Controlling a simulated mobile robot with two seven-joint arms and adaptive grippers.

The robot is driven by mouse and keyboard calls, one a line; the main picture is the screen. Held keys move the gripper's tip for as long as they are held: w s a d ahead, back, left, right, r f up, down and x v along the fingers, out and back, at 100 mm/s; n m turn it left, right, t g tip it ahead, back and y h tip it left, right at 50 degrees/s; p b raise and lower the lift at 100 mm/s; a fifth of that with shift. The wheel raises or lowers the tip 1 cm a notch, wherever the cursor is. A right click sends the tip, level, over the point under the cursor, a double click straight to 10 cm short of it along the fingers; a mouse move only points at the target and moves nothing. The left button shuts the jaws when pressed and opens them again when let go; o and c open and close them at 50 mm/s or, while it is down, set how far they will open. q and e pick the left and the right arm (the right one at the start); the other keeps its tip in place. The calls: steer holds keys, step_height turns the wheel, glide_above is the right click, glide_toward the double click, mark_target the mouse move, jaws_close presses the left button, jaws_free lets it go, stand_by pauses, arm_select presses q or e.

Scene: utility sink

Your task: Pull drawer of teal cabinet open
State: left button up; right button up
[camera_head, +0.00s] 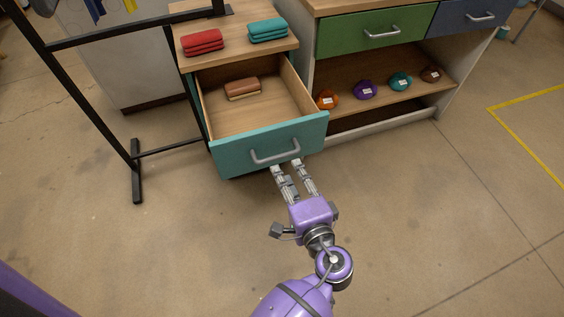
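The teal cabinet has a wooden top (225,62), and its teal-fronted drawer (232,158) is pulled well out, showing its wooden interior. A grey bar handle (275,157) is on the drawer front.
A brown folded item (242,87) lies in the drawer. Red (203,42) and teal (268,30) folded cloths sit on top. A black rack (136,160) stands left. A wooden cabinet with a green drawer (350,36) stands right. The floor in front is clear.

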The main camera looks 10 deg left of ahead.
arm_select(q)
steer(key=v, duration=0.3)
steer(key=shift+s+d, duration=0.2)
steer(key=shift+s, duration=0.05)
